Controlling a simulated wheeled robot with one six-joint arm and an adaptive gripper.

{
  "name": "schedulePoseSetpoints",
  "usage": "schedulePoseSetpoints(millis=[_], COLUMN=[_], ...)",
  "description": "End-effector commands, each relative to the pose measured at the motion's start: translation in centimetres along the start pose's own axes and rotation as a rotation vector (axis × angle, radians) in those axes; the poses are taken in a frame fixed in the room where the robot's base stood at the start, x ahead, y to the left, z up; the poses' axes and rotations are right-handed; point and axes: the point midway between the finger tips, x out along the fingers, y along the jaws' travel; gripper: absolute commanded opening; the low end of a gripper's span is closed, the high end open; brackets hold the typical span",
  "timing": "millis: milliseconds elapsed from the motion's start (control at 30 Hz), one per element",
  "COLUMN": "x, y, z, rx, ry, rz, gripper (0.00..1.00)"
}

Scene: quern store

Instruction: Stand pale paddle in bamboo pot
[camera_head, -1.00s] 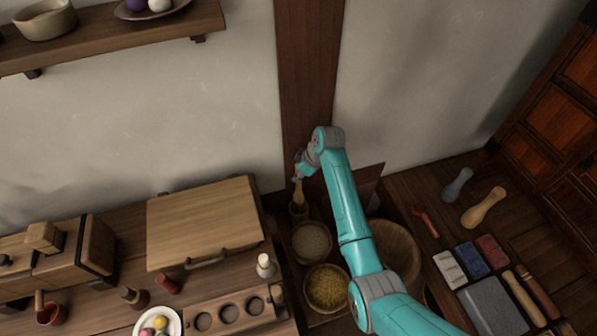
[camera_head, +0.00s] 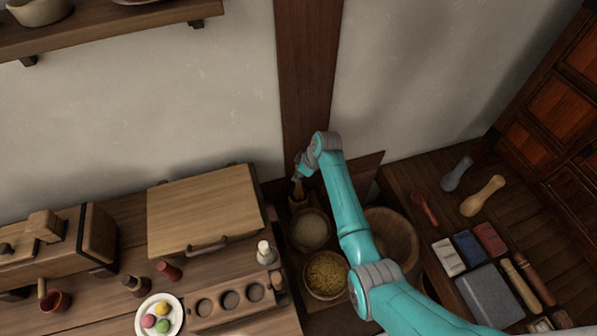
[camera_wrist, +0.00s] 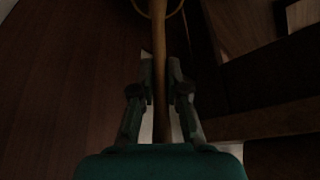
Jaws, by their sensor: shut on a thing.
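My gripper (camera_head: 298,178) is at the far end of my turquoise arm, close to the wall, and is shut on the pale paddle (camera_head: 298,188). In the wrist view the paddle's light wooden shaft (camera_wrist: 159,70) runs between the two fingers (camera_wrist: 160,75). The bamboo pot (camera_head: 297,204) stands directly below the gripper. Its yellowish rim (camera_wrist: 179,10) curves around the paddle's far end at the top of the wrist view. The paddle's lower end meets the pot's mouth; how deep it sits is hidden.
A large wooden bowl (camera_head: 398,240) is right of my arm. A board-topped box (camera_head: 205,212) stands to the left. The wall is close behind.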

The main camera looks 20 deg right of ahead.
Motion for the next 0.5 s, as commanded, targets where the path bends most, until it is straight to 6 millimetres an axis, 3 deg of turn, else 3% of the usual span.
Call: schedulePoseSetpoints(millis=[500], x=[2.5], y=[0.0], z=[1.0], rx=[0.000], ry=[0.000], rz=[0.000], gripper=[0.00])
